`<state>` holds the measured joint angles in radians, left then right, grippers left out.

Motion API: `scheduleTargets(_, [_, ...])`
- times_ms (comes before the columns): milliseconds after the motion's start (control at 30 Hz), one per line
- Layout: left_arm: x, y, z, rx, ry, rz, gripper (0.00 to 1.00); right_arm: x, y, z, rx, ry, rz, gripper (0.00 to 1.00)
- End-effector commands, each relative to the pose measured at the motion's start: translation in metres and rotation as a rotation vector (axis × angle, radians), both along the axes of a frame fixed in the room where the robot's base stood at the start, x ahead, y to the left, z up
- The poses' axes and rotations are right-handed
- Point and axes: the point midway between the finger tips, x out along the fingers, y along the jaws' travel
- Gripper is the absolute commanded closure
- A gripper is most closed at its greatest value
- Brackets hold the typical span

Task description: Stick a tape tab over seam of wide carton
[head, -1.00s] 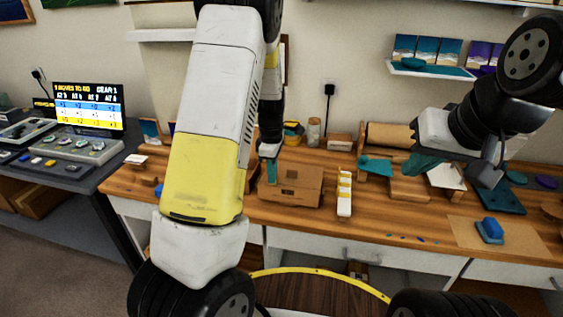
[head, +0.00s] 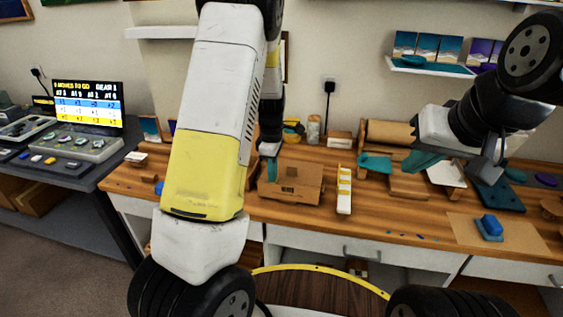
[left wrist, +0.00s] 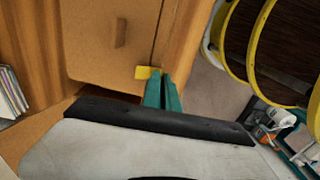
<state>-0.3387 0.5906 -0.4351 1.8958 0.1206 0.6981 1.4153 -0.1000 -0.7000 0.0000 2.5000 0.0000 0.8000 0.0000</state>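The wide carton (head: 304,193) is a brown box on the wooden bench, with a darker patch on it. In the left wrist view its brown face (left wrist: 95,55) fills the upper middle. My left gripper (head: 271,170) is at the carton's left end; in the left wrist view its teal fingers (left wrist: 162,92) are close together on a small yellow tape tab (left wrist: 146,72). The tab lies by the carton's edge; whether it touches is unclear. A white strip with yellow tabs (head: 344,190) stands right of the carton.
A blue block (head: 491,227) sits on a tan mat (head: 520,240) at the right. Wooden stands and a brown roll (head: 390,134) are behind. A side table with a screen (head: 88,107) is at the left. The bench front between carton and mat is mostly clear.

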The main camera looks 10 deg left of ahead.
Motion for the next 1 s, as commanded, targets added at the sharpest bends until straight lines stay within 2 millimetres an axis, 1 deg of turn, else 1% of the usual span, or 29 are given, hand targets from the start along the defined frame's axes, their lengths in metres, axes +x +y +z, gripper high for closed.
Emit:
scheduleTargets(967, [-0.0004, -0.0001, -0.0051, 0.000, 0.001, 0.000, 1.00, 0.0000, 0.0000, 0.0000, 0.000, 0.000, 0.000, 1.00])
scheduleTargets(1000, [-0.0005, -0.0001, -0.0051, 0.000, 0.001, 0.000, 0.90, 0.0000, 0.0000, 0.0000, 0.000, 0.000, 0.000, 1.00])
